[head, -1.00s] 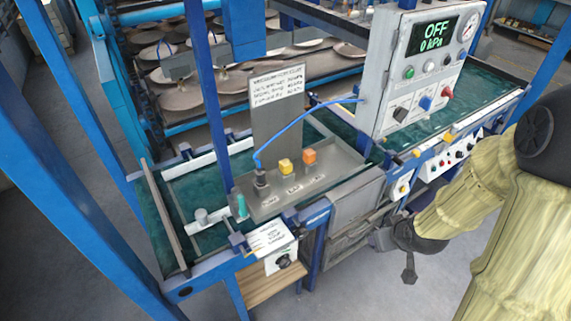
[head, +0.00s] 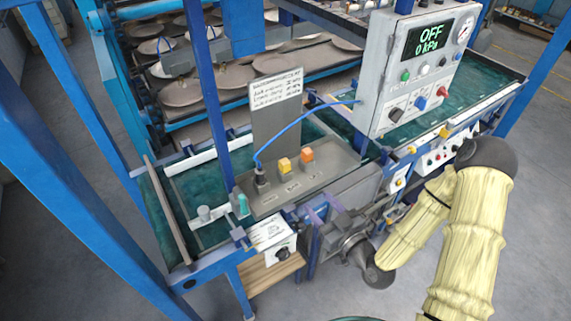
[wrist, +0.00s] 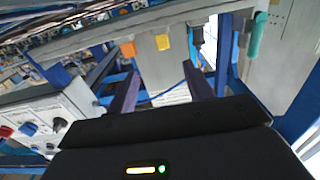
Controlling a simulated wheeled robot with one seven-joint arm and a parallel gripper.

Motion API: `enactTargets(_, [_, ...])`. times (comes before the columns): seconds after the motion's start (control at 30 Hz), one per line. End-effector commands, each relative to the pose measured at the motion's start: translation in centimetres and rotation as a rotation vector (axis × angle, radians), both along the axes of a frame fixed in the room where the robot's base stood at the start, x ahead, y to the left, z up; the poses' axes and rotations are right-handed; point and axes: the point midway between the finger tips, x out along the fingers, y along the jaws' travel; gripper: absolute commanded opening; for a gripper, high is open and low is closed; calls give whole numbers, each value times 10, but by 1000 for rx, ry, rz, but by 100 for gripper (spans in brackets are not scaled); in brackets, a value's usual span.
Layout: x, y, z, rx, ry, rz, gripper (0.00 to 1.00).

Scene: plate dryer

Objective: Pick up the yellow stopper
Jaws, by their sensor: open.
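The yellow stopper (head: 285,164) stands on a grey metal plate (head: 321,171), between the orange stopper (head: 306,154) and a dark stopper with a blue hose (head: 262,179). In the wrist view the yellow stopper (wrist: 162,42) shows beyond the gap between my fingertips, with the orange stopper (wrist: 128,49) beside it. My gripper (head: 322,209) is open and empty at the front edge of the bench, apart from the stoppers. Its two dark purple fingers show in the wrist view (wrist: 161,72).
An upright sign (head: 276,92) stands behind the stoppers. A teal peg (head: 243,204) and a white knob box (head: 272,236) are at the left. The control panel (head: 385,70) reading OFF, 0 kPa stands at the right. A blue post (head: 211,110) rises nearby.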

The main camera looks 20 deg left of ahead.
Motion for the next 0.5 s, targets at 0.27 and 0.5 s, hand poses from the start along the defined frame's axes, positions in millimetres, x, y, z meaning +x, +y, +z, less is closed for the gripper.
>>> enactTargets(0.27, [2,-2,-1,-3,-2,-5,52])
enactTargets(0.5, [11,8,-5,-5,-5,-3,52])
